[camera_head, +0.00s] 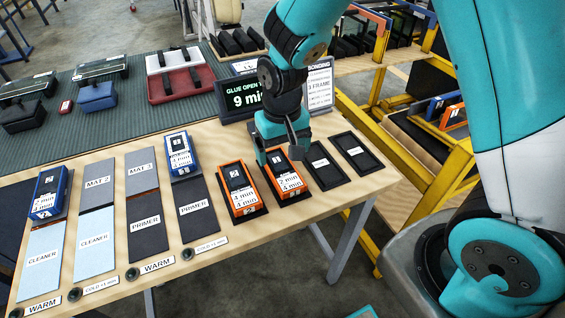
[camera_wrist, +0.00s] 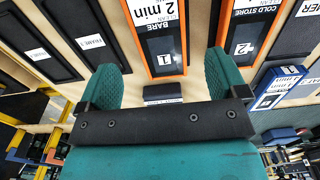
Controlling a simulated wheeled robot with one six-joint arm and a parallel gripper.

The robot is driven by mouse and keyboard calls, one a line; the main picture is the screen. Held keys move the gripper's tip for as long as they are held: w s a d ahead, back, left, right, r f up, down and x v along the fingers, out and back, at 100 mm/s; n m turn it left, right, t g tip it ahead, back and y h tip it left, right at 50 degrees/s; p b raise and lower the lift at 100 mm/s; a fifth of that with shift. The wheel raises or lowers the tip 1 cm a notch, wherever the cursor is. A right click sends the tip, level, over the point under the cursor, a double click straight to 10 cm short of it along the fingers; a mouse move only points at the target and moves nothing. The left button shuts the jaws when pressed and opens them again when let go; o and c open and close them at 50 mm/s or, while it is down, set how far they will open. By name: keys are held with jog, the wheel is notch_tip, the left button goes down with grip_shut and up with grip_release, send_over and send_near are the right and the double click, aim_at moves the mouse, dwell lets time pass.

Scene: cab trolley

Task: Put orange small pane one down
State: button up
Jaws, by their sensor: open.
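Orange small pane one (camera_head: 288,179) lies flat on a black pad on the table, second of two orange panes. In the wrist view it (camera_wrist: 163,42) shows a white label and the number 1, just beyond my fingertips. My gripper (camera_head: 279,153) is open above the far end of this pane. In the wrist view my two teal fingers (camera_wrist: 163,76) are spread wider than the pane, with a visible gap on each side and nothing held. Whether a finger touches the pad cannot be told.
Orange pane two (camera_head: 239,190) lies close to the left. Two black pads (camera_head: 324,165) (camera_head: 358,153) on the right are empty. Blue panes (camera_head: 180,154) (camera_head: 50,192) lie further left. A sign screen (camera_head: 243,99) stands behind my gripper. Yellow rack (camera_head: 425,165) is to the right.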

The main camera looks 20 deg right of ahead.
aim_at(282, 169)
jog(key=s+a+r+n+y, duration=0.2)
jog(key=s+r+n, duration=0.1)
jog(key=s+r, duration=0.5)
jog(key=s+a+r+n+y, duration=0.2)
jog(key=s+r+n, duration=0.2)
jog(key=s+r, duration=0.5)
jog(key=shift+s+a+r, duration=0.2)
jog(key=shift+s+r, duration=0.05)
jog(key=shift+s, duration=0.55)
notch_tip(282, 169, up, 2)
jog(key=shift+r+p, duration=0.1)
jog(key=shift+p, duration=1.05)
